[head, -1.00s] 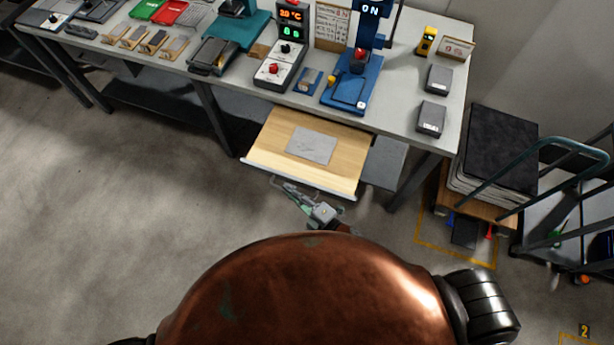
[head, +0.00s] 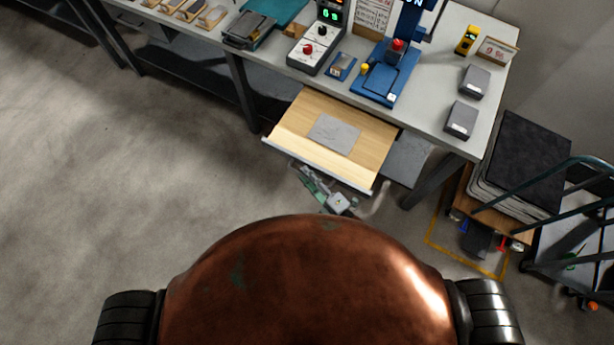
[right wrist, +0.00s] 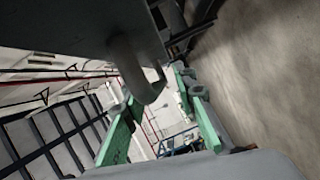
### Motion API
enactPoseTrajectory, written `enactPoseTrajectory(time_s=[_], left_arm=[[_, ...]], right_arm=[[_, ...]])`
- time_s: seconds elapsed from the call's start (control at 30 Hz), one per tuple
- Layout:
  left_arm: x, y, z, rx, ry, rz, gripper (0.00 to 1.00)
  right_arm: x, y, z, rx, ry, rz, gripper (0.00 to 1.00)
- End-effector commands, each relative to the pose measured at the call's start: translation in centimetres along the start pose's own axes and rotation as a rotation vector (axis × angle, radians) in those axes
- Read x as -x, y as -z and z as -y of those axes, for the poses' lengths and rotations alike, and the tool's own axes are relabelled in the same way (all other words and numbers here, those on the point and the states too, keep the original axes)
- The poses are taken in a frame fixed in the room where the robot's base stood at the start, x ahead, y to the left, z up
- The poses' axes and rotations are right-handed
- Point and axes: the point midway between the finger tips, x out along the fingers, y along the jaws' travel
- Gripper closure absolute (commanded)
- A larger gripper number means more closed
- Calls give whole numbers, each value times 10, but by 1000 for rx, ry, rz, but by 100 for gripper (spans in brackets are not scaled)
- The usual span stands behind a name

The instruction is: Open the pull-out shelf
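The pull-out shelf (head: 290,140), a light wooden board with a pale front edge, stands out from under the grey workbench (head: 440,75). A grey sheet (head: 334,133) lies on it. My right gripper (head: 308,180) is just below the shelf's front edge, partly hidden by my copper-coloured body. In the right wrist view its green finger pads (right wrist: 160,130) are apart. A grey curved handle (right wrist: 140,75) hangs from a dark panel close to the fingers; I cannot tell whether they touch it. My left gripper is not in view.
A blue press (head: 390,75), a control box (head: 317,45) and grey boxes (head: 461,118) stand on the bench. At the right are a stack of dark sheets (head: 525,155) and a trolley (head: 575,205). The floor at left is clear.

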Motion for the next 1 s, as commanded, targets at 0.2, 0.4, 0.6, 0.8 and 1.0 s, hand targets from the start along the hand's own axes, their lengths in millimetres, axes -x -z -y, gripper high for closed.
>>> enactPoseTrajectory(time_s=[0.2,0.4,0.6,0.8,1.0], left_arm=[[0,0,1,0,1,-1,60],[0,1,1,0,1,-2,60],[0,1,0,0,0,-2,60],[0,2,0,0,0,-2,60],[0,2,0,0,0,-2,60]], right_arm=[[13,0,1,0,1,1,74],[52,0,2,-1,4,1,74],[92,0,1,-1,3,1,74],[115,0,0,0,1,0,74],[120,0,0,0,0,0,74]])
